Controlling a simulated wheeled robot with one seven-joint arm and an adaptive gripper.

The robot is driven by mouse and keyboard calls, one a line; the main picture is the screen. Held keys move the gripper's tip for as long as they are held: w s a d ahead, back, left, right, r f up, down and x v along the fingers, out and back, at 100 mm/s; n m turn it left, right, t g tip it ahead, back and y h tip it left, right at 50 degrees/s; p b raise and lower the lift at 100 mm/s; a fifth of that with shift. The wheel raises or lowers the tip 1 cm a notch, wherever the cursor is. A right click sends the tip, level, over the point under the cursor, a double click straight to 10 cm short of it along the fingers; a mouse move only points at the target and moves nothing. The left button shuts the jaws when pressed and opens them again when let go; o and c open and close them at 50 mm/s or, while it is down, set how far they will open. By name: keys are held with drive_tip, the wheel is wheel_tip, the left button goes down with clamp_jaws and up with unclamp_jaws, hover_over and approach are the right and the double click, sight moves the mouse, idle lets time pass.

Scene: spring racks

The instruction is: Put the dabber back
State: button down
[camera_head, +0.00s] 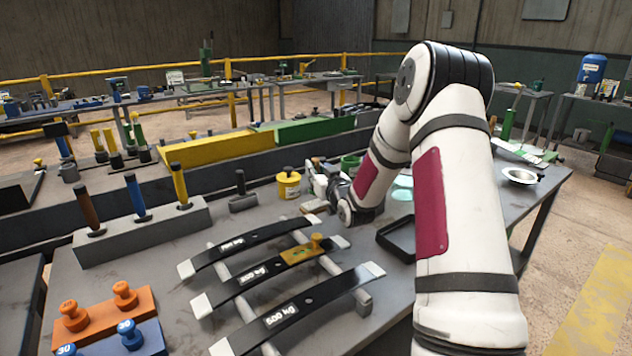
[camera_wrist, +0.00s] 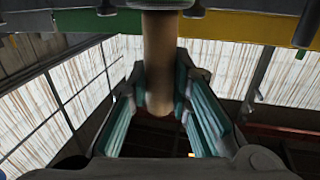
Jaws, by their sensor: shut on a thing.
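My gripper (camera_wrist: 165,108) is shut on the dabber (camera_wrist: 159,60), seen in the wrist view as an upright tan cylindrical handle between teal-lined fingers. In the head view my gripper (camera_head: 322,184) is low over the far part of the bench, just right of a yellow pot (camera_head: 289,187) with a dark top. I cannot make out the dabber clearly there. A green cup (camera_head: 350,164) stands behind my gripper, partly hidden by the arm.
Dark leaf springs (camera_head: 262,272) lie on a rack in front. A grey block (camera_head: 150,232) with upright coloured handles is at left, orange and blue weight blocks (camera_head: 105,318) at front left.

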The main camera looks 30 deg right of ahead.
drive_tip(key=shift+f, duration=1.7)
drive_tip(key=shift+f, duration=0.2)
drive_tip(key=c, duration=1.5)
unclamp_jaws()
drive_tip(key=shift+o, duration=0.2)
drive_tip(key=shift+r, duration=0.1)
drive_tip(key=shift+r, duration=0.15)
drive_tip(key=s+a, duration=0.1)
drive_tip(key=s, duration=0.6)
drive_tip(key=shift+s+a, duration=0.2)
drive_tip(key=shift+a, duration=0.05)
